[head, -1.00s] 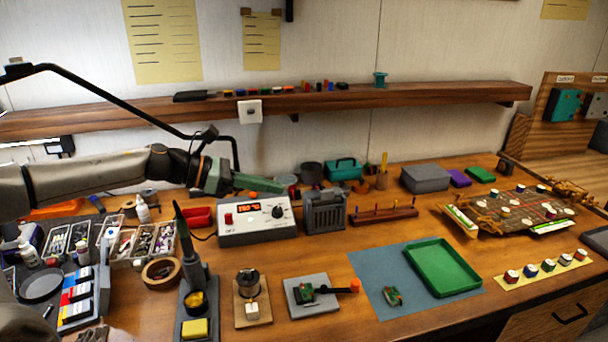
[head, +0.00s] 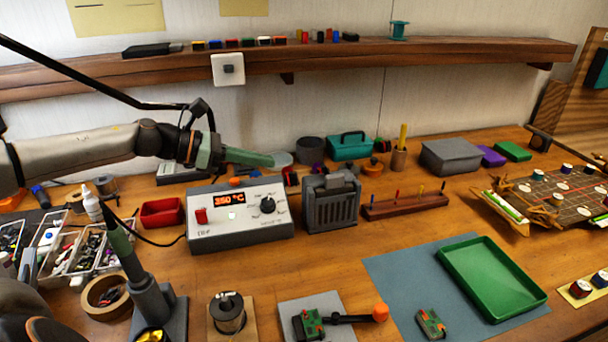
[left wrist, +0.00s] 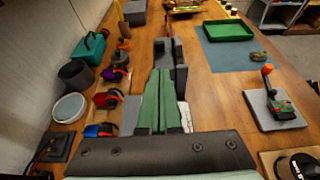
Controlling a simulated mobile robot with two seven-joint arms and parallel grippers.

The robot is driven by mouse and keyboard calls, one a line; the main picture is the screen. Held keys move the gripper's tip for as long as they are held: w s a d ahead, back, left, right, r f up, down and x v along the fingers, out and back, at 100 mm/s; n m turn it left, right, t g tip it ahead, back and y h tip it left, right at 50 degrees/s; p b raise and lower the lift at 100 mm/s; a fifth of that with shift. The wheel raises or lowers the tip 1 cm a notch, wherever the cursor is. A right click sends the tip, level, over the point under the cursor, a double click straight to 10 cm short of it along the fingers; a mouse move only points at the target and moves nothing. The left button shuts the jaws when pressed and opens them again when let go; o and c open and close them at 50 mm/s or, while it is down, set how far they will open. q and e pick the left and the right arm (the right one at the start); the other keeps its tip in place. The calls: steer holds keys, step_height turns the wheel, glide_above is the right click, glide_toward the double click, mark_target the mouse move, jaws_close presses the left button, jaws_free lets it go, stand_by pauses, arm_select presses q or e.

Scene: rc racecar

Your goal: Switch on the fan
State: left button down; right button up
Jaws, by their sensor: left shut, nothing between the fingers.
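The fan looks to be the dark grey box with a slatted front (head: 331,208), standing upright on the bench right of the soldering station. A lighter grey piece sits on its top; I cannot make out a switch. My left gripper (head: 268,160) is shut and empty, its green fingers pointing right, above the back of the station and left of the fan, apart from it in the head view. In the left wrist view the shut fingers (left wrist: 160,78) point at grey parts (left wrist: 168,50), probably the fan, partly hidden by them. My right gripper is not in view.
The soldering station (head: 240,217) shows a lit red display and a black knob. A teal toolbox (head: 349,147) and a dark cylinder (head: 310,151) stand behind. A wooden rack (head: 405,206) is right of the fan. A shelf (head: 290,62) runs above, with a white wall switch (head: 228,69) on its front.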

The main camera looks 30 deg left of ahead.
mark_target(306, 179)
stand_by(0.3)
arm_select(q)
steer(key=shift+d, duration=0.1)
steer(key=shift+w+d+f+p, duration=0.15)
steer(key=shift+w+d+p, duration=0.35)
steer(key=shift+p, duration=0.35)
steer(key=shift+p+x, duration=2.1)
steer(key=shift+x, duration=2.1)
steer(key=shift+a+f, duration=0.1)
steer(key=shift+f, duration=0.05)
